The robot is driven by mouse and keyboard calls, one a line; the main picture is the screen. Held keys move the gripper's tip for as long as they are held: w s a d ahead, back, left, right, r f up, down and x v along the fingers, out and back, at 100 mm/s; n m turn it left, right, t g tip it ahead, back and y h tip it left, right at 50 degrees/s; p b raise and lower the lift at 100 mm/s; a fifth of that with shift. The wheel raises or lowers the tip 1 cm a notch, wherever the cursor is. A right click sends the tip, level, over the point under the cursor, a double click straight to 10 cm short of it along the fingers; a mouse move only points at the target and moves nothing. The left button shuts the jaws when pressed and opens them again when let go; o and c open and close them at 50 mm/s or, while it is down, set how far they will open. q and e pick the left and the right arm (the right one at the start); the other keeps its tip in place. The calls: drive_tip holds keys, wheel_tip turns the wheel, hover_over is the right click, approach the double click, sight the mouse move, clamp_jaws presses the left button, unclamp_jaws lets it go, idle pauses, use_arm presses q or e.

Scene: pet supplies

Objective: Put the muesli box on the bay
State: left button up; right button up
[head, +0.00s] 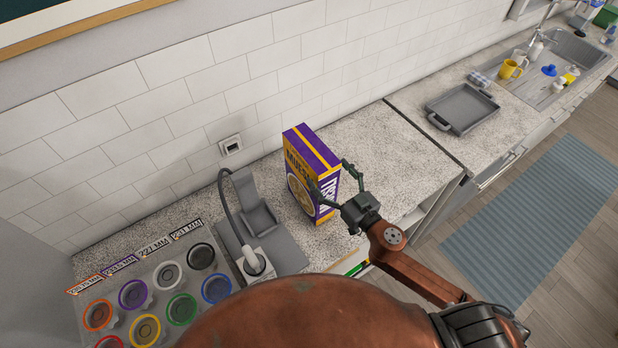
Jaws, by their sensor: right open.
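The muesli box (304,174), purple and yellow, stands upright on the speckled counter near the tiled wall. My right gripper (330,178) is open at the box's right side. One finger reaches across the front of the box and the other is by its far right edge; I cannot tell whether they touch it. A grey holder with an upright back (245,188) stands left of the box on a grey base; nothing labels it as the bay. My left gripper is not in view.
A panel with several coloured rings (147,330) and size labels is at the lower left. A cable plug (254,262) stands by the holder. A grey tray (463,108) lies on the farther counter, before a sink with cups. Counter behind the box is clear.

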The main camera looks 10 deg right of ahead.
sight(314, 158)
drive_tip(key=x, duration=0.2)
drive_tip(key=shift+w+p, duration=0.3)
drive_tip(key=shift+p, duration=0.1)
drive_tip(key=x, duration=0.1)
drive_tip(key=p+x, duration=0.1)
drive_tip(key=x, duration=0.1)
drive_tip(key=f+x, duration=0.1)
drive_tip(key=x, duration=0.1)
drive_tip(key=shift+w+a+p, duration=0.1)
drive_tip(key=shift+w+p, duration=0.1)
drive_tip(key=shift+p, duration=0.2)
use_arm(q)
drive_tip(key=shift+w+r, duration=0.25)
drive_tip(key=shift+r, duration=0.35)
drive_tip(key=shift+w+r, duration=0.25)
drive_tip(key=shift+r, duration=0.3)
use_arm(e)
drive_tip(key=shift+s, duration=0.1)
drive_tip(key=shift+c, duration=0.5)
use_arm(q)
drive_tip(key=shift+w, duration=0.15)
use_arm(e)
drive_tip(key=shift+r, duration=0.1)
drive_tip(key=c, duration=1.9)
